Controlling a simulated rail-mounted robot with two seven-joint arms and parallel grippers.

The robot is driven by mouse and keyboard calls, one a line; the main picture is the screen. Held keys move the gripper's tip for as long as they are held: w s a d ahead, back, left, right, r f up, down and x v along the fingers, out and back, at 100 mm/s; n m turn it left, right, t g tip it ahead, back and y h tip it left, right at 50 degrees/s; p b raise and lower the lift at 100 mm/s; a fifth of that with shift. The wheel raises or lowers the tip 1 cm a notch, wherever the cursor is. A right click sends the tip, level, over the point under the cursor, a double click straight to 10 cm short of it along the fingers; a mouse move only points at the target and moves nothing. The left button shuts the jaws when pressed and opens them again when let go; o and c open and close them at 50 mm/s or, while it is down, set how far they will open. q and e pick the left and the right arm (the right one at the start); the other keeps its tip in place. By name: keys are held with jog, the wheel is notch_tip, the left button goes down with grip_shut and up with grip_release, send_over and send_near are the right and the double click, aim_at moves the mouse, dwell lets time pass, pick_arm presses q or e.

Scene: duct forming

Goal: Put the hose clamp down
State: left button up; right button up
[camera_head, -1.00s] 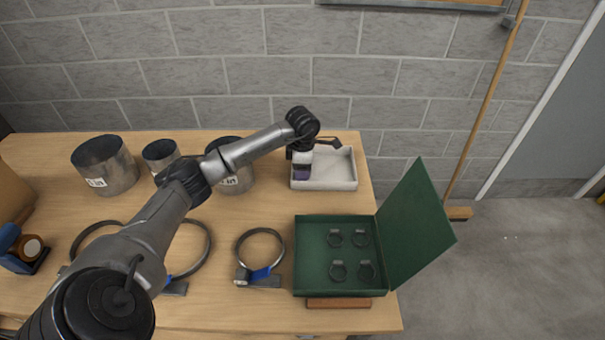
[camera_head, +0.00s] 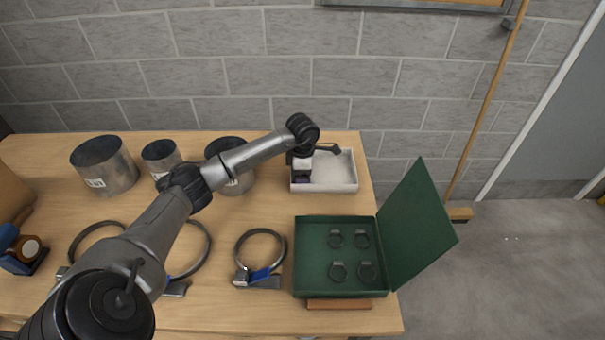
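The arm coming in from the lower left is mine, and it reaches to the white tray (camera_head: 335,186) at the back right of the table. My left gripper (camera_head: 302,180) points down over the tray's left part. Its fingertips are small and dark, so I cannot tell whether they are open or hold a clamp. Several small dark ring clamps (camera_head: 338,271) lie in the open green case (camera_head: 314,284). My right gripper is not in view.
Metal duct pieces (camera_head: 104,166) stand along the back left, one partly behind my arm. The green lid (camera_head: 413,228) leans outward past the table's right edge. A blue tool (camera_head: 20,251) lies at far left. The wood between tray and case is clear.

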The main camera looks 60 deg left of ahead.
pick_arm(q)
notch_tip(320, 180, up, 12)
jog(key=p, duration=0.3)
jog(key=shift+r, duration=0.15)
dwell(0.4)
jog(key=shift+r, duration=0.1)
